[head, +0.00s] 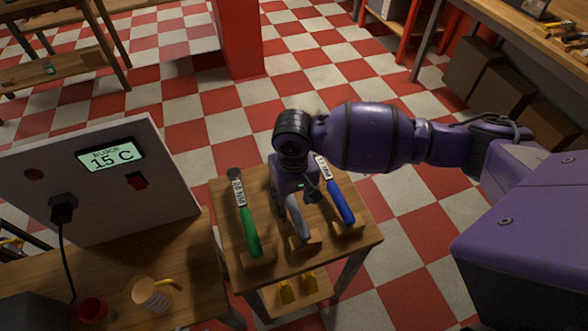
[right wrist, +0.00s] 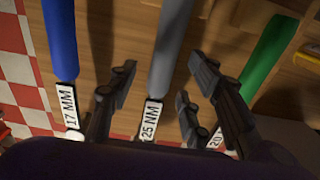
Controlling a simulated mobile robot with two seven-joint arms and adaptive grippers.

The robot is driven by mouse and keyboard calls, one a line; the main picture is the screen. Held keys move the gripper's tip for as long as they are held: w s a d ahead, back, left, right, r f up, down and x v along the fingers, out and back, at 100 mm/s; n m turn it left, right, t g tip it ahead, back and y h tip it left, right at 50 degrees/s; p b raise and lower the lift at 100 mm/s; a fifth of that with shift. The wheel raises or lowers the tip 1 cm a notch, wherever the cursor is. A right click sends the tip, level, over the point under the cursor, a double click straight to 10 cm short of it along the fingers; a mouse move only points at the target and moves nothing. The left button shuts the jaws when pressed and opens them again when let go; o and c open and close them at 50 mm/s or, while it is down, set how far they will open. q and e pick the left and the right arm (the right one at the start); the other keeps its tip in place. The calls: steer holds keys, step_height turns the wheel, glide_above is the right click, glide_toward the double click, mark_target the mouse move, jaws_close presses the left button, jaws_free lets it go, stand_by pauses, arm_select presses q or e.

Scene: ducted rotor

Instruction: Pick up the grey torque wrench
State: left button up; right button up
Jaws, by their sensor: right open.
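The grey torque wrench (head: 299,223) lies between two other tools on a small wooden table (head: 325,262); my right gripper hides its far part in the head view. In the right wrist view the grey wrench (right wrist: 175,45) has a white label reading 25 NM. My right gripper (head: 296,203) is above it, pointing down. Its fingers (right wrist: 162,72) are open, one to each side of the grey wrench in the right wrist view. I cannot tell how much height is left between fingertips and wrench. My left gripper is not in view.
A green-handled tool (head: 247,225) lies left of the grey wrench and a blue-handled one (head: 340,202), labelled 17 MM, lies right, both close by. A bench with a panel reading BLOCK 15 C (head: 110,157) and a beige mug (head: 152,294) stands at left.

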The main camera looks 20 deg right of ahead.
mark_target(292, 202)
steer(key=f, duration=0.2)
steer(key=shift+w+a+f, duration=0.1)
steer(key=shift+w+f, duration=0.2)
steer(key=shift+f, duration=0.2)
steer(key=c, duration=1)
jaws_close()
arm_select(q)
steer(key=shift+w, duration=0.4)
arm_select(e)
steer(key=shift+r, duration=0.1)
